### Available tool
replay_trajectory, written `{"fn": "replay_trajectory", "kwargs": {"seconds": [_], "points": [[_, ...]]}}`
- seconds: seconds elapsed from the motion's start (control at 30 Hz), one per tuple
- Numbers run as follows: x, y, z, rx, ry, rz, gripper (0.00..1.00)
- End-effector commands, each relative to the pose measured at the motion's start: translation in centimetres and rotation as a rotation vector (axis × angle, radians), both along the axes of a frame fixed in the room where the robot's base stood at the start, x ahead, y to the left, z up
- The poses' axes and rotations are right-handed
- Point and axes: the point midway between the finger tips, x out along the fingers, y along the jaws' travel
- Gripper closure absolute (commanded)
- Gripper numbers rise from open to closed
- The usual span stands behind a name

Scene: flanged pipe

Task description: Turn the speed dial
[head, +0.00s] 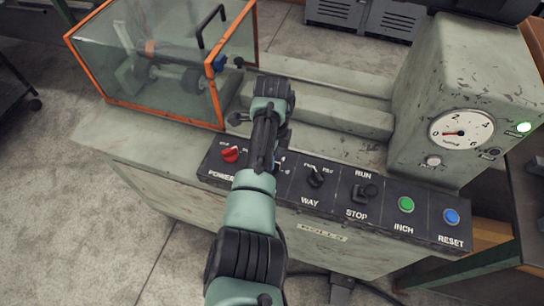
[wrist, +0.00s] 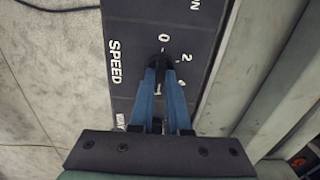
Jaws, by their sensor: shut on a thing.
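In the wrist view my gripper (wrist: 160,82) has its two blue fingers closed on the black speed dial (wrist: 160,62). The dial sits on the dark control panel, between the printed word SPEED and the numbers 0 and 2. Its pointer direction is mostly hidden by my fingers. In the head view my arm reaches over the panel (head: 340,200) and hides the dial and my fingers. The round gauge (head: 461,130) on the grey housing shows its needle near 0.
The panel also carries a red power knob (head: 231,154), a WAY knob (head: 316,177), a RUN/STOP switch (head: 364,192), a green INCH button (head: 406,205) and a blue RESET button (head: 451,216). An orange-framed clear guard (head: 165,60) stands left.

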Motion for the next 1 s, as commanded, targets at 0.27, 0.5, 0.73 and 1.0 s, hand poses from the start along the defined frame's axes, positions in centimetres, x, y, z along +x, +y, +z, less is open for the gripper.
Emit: {"fn": "replay_trajectory", "kwargs": {"seconds": [0.27, 0.5, 0.73, 1.0], "points": [[0.07, -0.06, 0.13, -0.003, -0.002, -0.037, 1.00], [0.08, -0.08, 0.14, -0.002, -0.003, -0.039, 1.00], [0.07, -0.06, 0.11, -0.001, -0.002, -0.038, 0.60], [0.02, -0.03, 0.05, 0.000, -0.001, -0.036, 0.55]]}}
